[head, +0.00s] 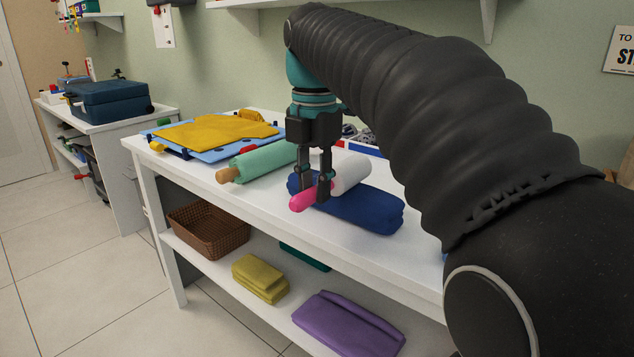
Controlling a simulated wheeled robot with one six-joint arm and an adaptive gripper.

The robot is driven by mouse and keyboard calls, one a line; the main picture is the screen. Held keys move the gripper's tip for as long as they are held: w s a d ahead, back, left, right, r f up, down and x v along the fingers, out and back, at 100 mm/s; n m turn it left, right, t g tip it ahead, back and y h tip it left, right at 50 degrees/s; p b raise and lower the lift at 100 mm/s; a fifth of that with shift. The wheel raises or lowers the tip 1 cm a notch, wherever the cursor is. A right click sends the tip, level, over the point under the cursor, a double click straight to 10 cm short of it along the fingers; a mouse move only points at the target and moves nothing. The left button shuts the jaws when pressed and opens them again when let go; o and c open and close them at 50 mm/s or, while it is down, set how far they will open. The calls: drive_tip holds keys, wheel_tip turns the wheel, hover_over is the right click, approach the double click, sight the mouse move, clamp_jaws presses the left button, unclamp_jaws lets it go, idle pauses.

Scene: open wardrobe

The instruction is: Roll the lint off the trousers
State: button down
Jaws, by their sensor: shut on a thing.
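My gripper (316,188) points down over the table and is shut on the pink handle (301,202) of a lint roller. The roller's white head (352,173) extends to the right, behind the fingers. A dark blue folded or rolled cloth (365,208) lies directly below and in front of the roller; I cannot tell whether they touch. A mustard-yellow garment (215,131) lies flat on a light blue board (201,154) at the table's left end. I cannot tell for certain which cloth is the trousers.
A mint-green roll (262,162) with a wooden end lies left of my gripper. The white table (300,228) has bare room along its front edge. Its lower shelf holds a brown basket (207,229), yellow cloth (260,278) and purple cloth (347,325). A blue case (110,102) stands far left.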

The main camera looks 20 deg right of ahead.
drive_tip(key=shift+w+a+f+p, duration=0.15)
drive_tip(key=shift+w+a+p, duration=0.35)
drive_tip(key=shift+w+a, duration=0.4)
drive_tip(key=shift+w+a+r, duration=0.1)
drive_tip(key=shift+w+a, duration=0.35)
drive_tip(key=shift+w, duration=0.25)
drive_tip(key=shift+w+a+r, duration=0.1)
drive_tip(key=shift+w+a, duration=0.3)
drive_tip(key=shift+w, duration=0.3)
drive_tip(key=shift+w+a, duration=0.45)
drive_tip(key=shift+w, duration=0.25)
drive_tip(key=shift+w+a+f, duration=0.1)
drive_tip(key=shift+w+a, duration=0.6)
drive_tip(key=shift+w, duration=0.25)
wheel_tip(320, 180, up, 8)
